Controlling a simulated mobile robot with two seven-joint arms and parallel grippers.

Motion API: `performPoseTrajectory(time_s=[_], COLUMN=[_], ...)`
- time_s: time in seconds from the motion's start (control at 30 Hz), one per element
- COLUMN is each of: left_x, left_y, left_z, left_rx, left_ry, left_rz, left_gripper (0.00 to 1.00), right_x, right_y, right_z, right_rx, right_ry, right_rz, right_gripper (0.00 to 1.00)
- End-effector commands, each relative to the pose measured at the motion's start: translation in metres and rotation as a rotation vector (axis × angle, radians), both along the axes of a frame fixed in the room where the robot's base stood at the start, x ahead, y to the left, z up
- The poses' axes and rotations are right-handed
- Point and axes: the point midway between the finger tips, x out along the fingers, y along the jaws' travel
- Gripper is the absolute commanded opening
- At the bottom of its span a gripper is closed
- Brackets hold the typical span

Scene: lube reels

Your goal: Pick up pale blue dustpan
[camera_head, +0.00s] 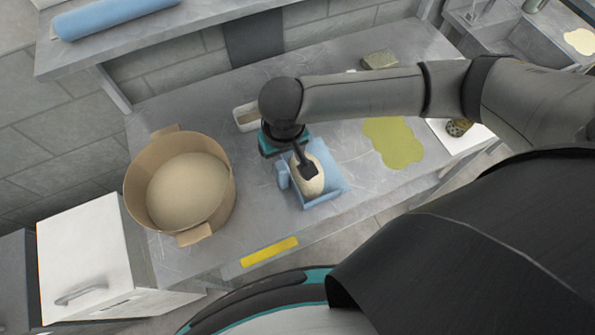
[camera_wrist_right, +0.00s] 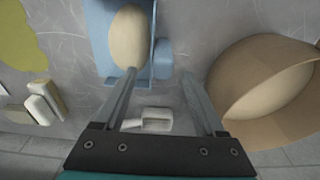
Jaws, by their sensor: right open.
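The pale blue dustpan (camera_head: 335,176) lies on the grey metal worktop with a cream oval object (camera_head: 311,184) in it. My right gripper (camera_head: 305,168) is above the dustpan and partly hides its left and back side. In the right wrist view the dustpan (camera_wrist_right: 101,22) and the oval object (camera_wrist_right: 127,37) are at the top, with a short blue rounded part at the dustpan's side. The right gripper's fingers (camera_wrist_right: 160,88) are spread apart with nothing held between them. I cannot tell whether a finger touches the dustpan. My left gripper does not show.
A large tan round tub (camera_head: 140,190) stands left of the dustpan. A small pale tray (camera_head: 246,115) is behind the gripper. A yellow-green patch (camera_head: 393,142) lies to the right, a yellow strip (camera_head: 269,251) at the front edge. A raised shelf (camera_head: 140,43) runs behind.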

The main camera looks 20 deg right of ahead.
Motion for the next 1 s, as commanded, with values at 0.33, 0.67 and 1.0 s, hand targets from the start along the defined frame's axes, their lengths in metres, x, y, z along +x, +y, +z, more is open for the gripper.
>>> performPoseTrajectory(time_s=[0.33, 0.67, 1.0], left_x=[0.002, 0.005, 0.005], left_y=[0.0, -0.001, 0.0], left_z=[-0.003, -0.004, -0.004], left_rx=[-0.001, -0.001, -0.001], left_ry=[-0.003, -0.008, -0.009], left_rz=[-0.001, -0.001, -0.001], left_gripper=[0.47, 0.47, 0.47], right_x=[0.005, 0.007, 0.006], right_y=[0.004, 0.004, 0.004], right_z=[-0.039, -0.052, -0.052], right_rx=[0.0, 0.002, 0.002], right_ry=[-0.001, -0.002, -0.002], right_rz=[0.0, 0.0, 0.0], right_gripper=[0.72, 0.72, 0.42])
